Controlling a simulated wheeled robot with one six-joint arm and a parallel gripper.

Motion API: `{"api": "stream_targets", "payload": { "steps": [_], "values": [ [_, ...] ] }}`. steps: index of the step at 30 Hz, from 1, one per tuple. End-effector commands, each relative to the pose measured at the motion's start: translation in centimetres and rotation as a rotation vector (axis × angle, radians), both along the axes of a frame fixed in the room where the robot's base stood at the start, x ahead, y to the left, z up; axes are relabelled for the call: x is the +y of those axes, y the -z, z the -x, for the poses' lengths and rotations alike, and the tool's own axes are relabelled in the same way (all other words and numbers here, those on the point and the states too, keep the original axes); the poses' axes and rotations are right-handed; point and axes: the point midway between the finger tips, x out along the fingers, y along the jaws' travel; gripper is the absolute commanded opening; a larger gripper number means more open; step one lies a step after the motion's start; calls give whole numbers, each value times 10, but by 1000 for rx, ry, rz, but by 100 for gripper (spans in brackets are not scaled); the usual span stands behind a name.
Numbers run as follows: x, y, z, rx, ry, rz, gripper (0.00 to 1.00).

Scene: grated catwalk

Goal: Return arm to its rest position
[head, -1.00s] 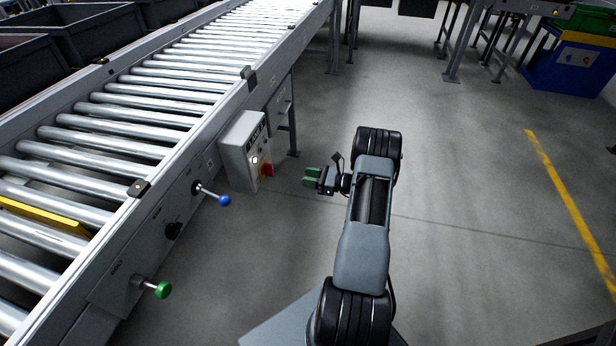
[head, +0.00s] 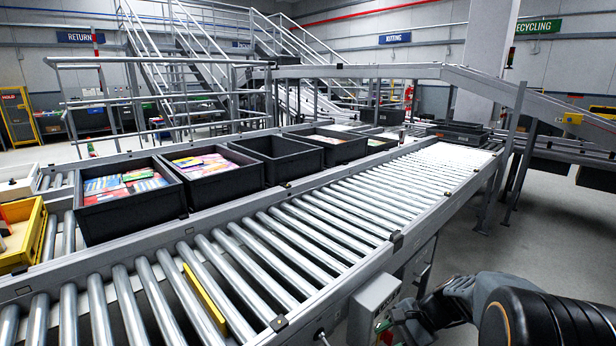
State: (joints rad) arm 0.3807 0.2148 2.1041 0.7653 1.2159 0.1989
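My arm (head: 545,318) shows at the bottom right, dark and grey, folded low beside the roller conveyor. My gripper (head: 402,318) is at its left end, dark and small, close to the grey control box (head: 374,302) on the conveyor's side. The gripper overlaps the box's right edge in the picture, and I cannot tell whether they touch. Its fingertips are too dark and small to show whether they are open or shut. The lower part of the arm is outside the picture.
Grey floor (head: 545,235) is clear at right.

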Motion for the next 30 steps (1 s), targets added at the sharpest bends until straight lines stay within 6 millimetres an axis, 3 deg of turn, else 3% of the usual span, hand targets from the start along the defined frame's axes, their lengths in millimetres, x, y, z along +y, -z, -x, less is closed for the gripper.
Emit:
{"api": "stream_targets", "payload": {
  "steps": [1, 3, 9, 12, 19, 30],
  "values": [
    [12, -41, 16, -58, -99, 95, 38],
    [20, -69, 37, -136, -233, 228, 38],
    [28, -134, 83, -362, -558, 552, 38],
    [27, -156, 96, -455, -675, 671, 38],
    [23, -182, 111, -584, -823, 827, 38],
    [22, -184, 112, -596, -837, 842, 38]
  ]
}}
